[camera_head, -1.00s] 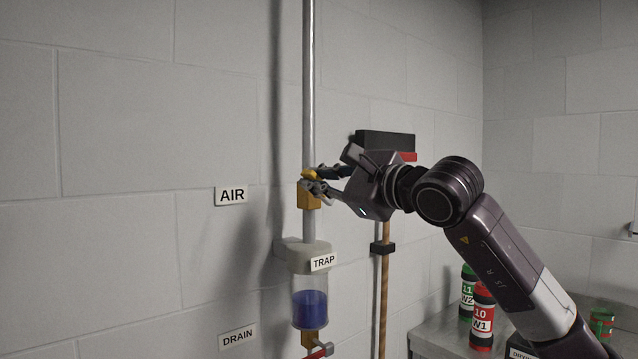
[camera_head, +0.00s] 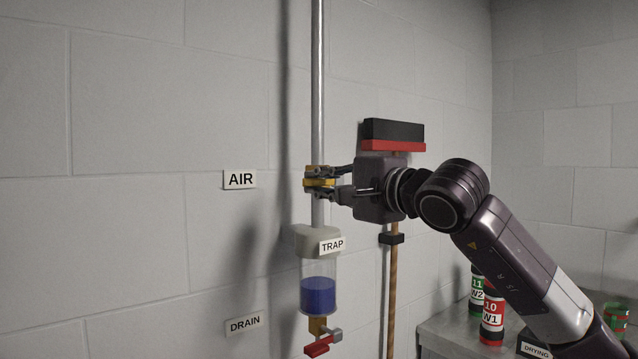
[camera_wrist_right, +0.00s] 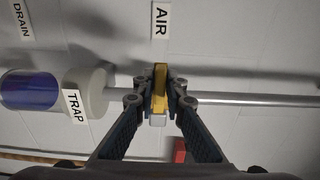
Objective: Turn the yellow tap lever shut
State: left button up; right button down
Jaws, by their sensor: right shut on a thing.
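The yellow tap lever (camera_head: 318,183) is on the vertical metal pipe (camera_head: 318,80), to the right of the AIR label (camera_head: 240,179). My right gripper (camera_head: 321,183) comes in level from the right and is shut on the yellow tap lever, one finger above and one below. In the right wrist view the yellow piece (camera_wrist_right: 160,88) sits between the two fingertips (camera_wrist_right: 160,97), with a pale grey end toward the camera. The fingers hide much of the tap body. My left gripper is not in view.
Below on the pipe is the trap (camera_head: 318,290) with blue liquid, and under it a red drain lever (camera_head: 319,347). A brush with a wooden handle (camera_head: 392,290) hangs close behind my right gripper. Labelled cans (camera_head: 492,320) stand on a bench at lower right.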

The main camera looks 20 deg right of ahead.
jog(key=shift+f, duration=0.15)
dwell(0.3)
jog(key=c, duration=2)
grip_release()
jog(key=shift+c, duration=0.2)
jog(key=v, duration=1.2)
jog(key=shift+a, duration=0.1)
